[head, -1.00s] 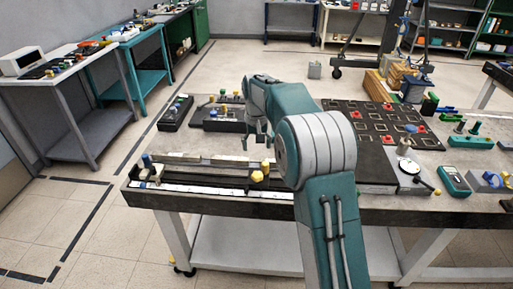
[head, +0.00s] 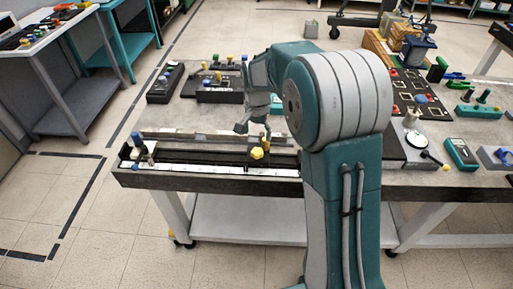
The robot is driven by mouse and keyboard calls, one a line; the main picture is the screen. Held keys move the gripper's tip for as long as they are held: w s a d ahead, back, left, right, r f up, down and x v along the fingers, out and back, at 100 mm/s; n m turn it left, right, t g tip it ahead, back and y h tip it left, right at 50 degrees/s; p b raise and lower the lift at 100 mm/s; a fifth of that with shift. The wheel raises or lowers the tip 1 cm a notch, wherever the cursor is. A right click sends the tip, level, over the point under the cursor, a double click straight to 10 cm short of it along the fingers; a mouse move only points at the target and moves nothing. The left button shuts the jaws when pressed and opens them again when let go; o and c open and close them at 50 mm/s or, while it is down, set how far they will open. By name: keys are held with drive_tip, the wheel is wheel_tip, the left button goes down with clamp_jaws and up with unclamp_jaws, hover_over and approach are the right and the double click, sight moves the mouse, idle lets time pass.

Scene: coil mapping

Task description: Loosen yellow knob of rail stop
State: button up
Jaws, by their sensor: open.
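The yellow knob (head: 257,153) sits on the dark rail assembly (head: 205,156) along the table's front edge. The rail stop's body under the knob is dark and hard to make out. My gripper (head: 254,128) points down just behind and above the knob, with its fingers open and empty. It looks apart from the knob, though the exact gap cannot be judged. My arm hides the right end of the rail.
Small blue, white and brown parts (head: 140,153) stand at the rail's left end. Dark blocks with knobs (head: 218,90) lie behind my gripper. The left-middle tabletop is clear.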

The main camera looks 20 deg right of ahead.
sight(257, 151)
wheel_tip(257, 151, down, 7)
drive_tip(key=shift+f, duration=0.2)
drive_tip(key=c, duration=1.1)
